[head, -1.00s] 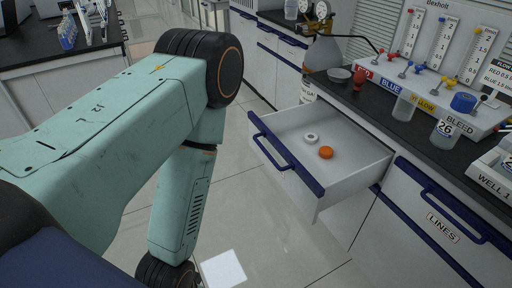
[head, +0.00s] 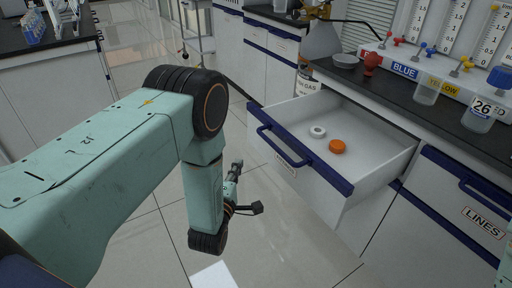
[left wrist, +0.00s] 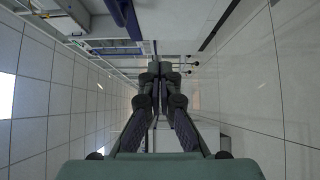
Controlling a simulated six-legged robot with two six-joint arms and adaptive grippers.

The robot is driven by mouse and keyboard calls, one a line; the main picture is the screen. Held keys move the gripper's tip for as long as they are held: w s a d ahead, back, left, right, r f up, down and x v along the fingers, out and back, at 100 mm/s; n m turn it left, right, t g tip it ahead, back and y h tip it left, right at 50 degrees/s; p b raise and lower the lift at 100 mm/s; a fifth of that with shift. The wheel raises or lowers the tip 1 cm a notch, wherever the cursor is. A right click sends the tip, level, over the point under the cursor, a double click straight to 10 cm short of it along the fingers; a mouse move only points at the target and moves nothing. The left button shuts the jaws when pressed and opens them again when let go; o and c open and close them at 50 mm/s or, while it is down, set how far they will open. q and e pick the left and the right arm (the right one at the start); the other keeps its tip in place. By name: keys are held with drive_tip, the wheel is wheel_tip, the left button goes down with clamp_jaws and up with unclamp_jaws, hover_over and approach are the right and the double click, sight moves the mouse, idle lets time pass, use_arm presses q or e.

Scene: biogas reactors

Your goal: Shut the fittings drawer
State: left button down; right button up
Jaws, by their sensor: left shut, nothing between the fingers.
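The fittings drawer (head: 350,180) is pulled out from the bench on the right in the head view. Its white front has a blue top edge, a blue bar handle (head: 284,146) and a small label too small to read surely. A white ring (head: 318,132) and an orange cap (head: 337,147) lie inside. My left gripper (head: 237,164) is to the left of the drawer front, apart from it, over the floor. It is shut and empty; in the left wrist view its fingers (left wrist: 155,72) meet. My right gripper is not in view.
Below and right of the open drawer is a closed drawer labelled LINES (head: 484,222). The black bench top (head: 400,109) carries bottles, a red fitting (head: 371,64) and a dish (head: 346,61). The tiled floor left of the drawer is clear. Another bench (head: 60,62) stands far left.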

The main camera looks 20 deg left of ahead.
sight(260, 143)
use_arm(q)
drive_tip(key=w+b, duration=0.1)
drive_tip(key=w, duration=0.3)
drive_tip(key=w+d+b, duration=0.1)
drive_tip(key=w, duration=0.3)
drive_tip(key=w+d+b, duration=0.1)
drive_tip(key=w+b, duration=0.1)
drive_tip(key=w, duration=0.2)
drive_tip(key=shift+w, duration=0.25)
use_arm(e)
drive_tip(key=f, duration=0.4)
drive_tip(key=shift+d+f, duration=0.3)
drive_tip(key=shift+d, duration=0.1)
use_arm(q)
drive_tip(key=shift+d, duration=0.15)
drive_tip(key=shift+w, duration=0.1)
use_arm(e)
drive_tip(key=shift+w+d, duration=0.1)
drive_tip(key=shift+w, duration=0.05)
